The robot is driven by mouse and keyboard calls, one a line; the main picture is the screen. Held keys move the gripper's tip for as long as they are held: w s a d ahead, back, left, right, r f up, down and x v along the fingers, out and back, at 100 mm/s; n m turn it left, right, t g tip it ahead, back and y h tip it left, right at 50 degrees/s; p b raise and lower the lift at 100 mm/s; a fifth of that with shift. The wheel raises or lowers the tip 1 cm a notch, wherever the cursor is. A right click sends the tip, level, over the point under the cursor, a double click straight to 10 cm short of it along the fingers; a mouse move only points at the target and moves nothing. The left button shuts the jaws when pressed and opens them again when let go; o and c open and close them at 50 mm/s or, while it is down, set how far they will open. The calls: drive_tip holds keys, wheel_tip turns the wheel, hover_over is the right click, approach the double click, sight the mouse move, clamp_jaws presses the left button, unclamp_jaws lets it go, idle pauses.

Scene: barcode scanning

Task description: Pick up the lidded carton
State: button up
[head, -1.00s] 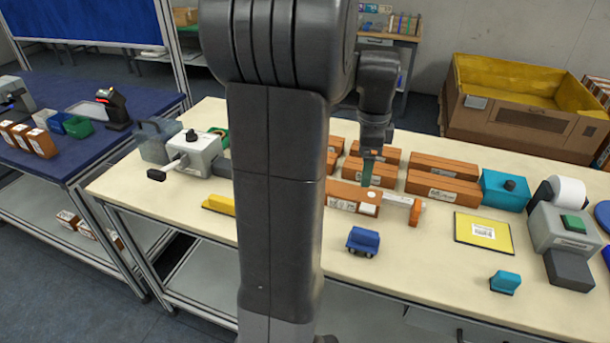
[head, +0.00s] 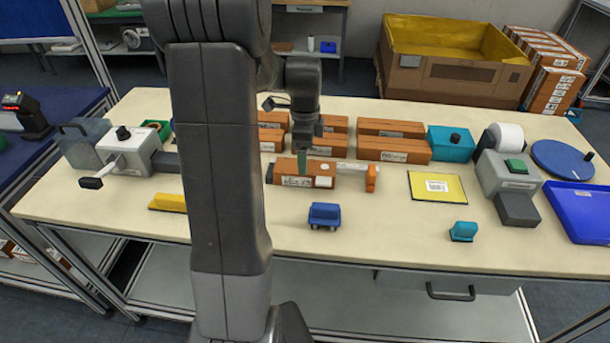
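A brown carton (head: 288,180) with a white label and a pale round spot lies near the middle of the table in the head view. I cannot tell from this view whether it is the one with a lid. My gripper (head: 303,168) points down at this carton, with a greenish finger against or just in front of its upper part. Whether the finger touches the carton is unclear. The finger spacing is too small and overlapped to read. The carton appears to rest on the table.
A grey tool with an orange end (head: 371,178) lies just right of the carton. Several brown cartons (head: 392,149) stand in rows behind. A blue block (head: 324,213) is in front. A yellow pad (head: 437,187) lies to the right. The table front is mostly clear.

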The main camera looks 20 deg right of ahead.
wheel_tip(320, 180, down, 4)
drive_tip(key=shift+w+d+f, duration=0.1)
drive_tip(key=shift+w, duration=0.05)
drive_tip(key=c, duration=1.1)
